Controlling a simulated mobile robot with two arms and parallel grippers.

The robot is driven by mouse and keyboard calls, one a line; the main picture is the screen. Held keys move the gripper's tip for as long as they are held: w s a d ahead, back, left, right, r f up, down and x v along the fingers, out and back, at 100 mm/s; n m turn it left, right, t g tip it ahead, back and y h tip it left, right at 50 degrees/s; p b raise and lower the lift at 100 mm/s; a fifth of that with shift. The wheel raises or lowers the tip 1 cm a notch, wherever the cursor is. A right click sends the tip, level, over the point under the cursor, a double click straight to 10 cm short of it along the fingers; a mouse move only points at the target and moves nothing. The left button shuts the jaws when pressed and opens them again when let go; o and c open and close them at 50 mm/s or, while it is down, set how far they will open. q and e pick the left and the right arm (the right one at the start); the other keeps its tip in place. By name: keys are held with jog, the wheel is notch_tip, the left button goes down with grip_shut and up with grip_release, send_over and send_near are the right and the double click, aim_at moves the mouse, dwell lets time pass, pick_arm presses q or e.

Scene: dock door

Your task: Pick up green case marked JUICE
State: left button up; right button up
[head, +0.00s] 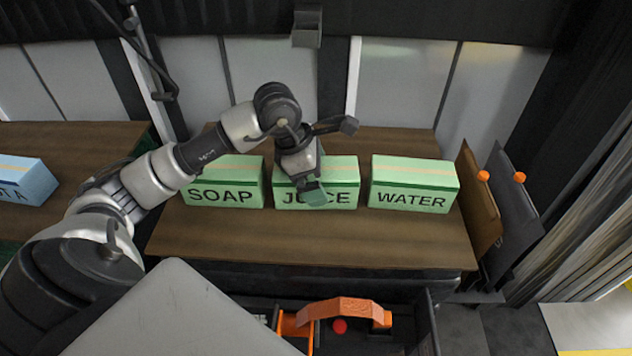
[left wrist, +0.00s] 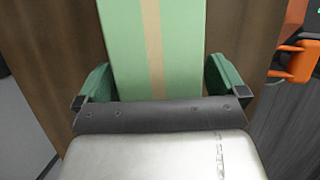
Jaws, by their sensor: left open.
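The green case marked JUICE (head: 338,187) stands upright on the wooden table between two other green cases. My left gripper (head: 314,195) is over it and hides part of its lettering in the head view. In the left wrist view the case (left wrist: 130,45), with a tan tape stripe along its top, lies between the two green fingers of my left gripper (left wrist: 160,85). The fingers are spread, one on each side of the case, with a small gap showing at the right. My right gripper is not in view.
A green SOAP case (head: 222,194) stands close on the left and a green WATER case (head: 412,197) on the right. A blue case (head: 22,182) sits on another table at far left. Boards with orange knobs (head: 483,176) stand at the right end. The table front (head: 300,245) is clear.

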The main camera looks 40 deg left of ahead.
pick_arm(q)
jog(key=shift+w+r, duration=0.1)
jog(key=c, duration=1.5)
